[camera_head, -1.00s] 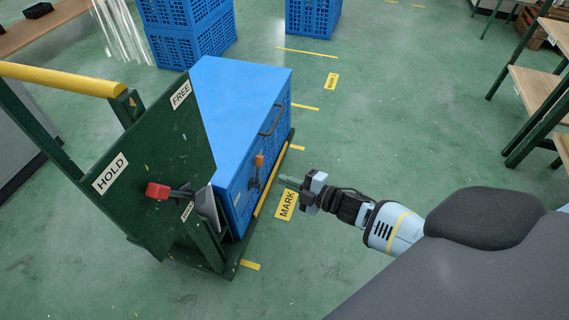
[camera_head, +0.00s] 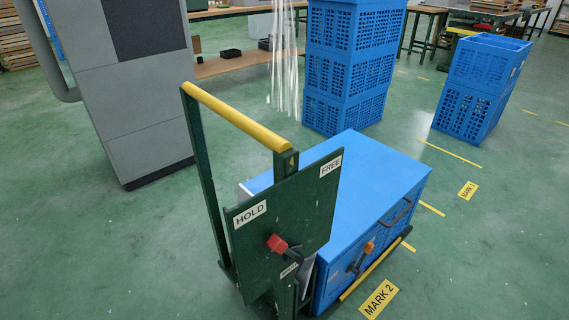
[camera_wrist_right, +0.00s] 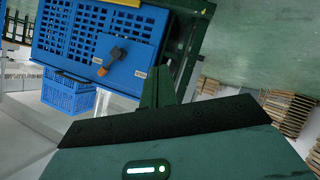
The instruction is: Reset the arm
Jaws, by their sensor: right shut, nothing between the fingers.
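My right gripper (camera_wrist_right: 158,88) shows only in the right wrist view, where its green fingers are together and empty. It is apart from the blue box (camera_wrist_right: 105,45), which appears beyond the fingers with its orange-tipped lever (camera_wrist_right: 108,62). Neither arm is in the head view, and my left gripper is not seen. The head view shows a green cart with a yellow handle bar (camera_head: 235,117) and an upright panel (camera_head: 300,215) labelled HOLD and FREE. A red-knobbed lever (camera_head: 277,243) is on the panel, nearer HOLD. The blue box (camera_head: 350,175) sits on the cart.
A grey cabinet (camera_head: 130,95) stands at the left. Stacked blue crates (camera_head: 345,70) and more crates (camera_head: 480,85) stand behind the cart. A yellow MARK 2 label (camera_head: 378,299) lies on the floor beside it.

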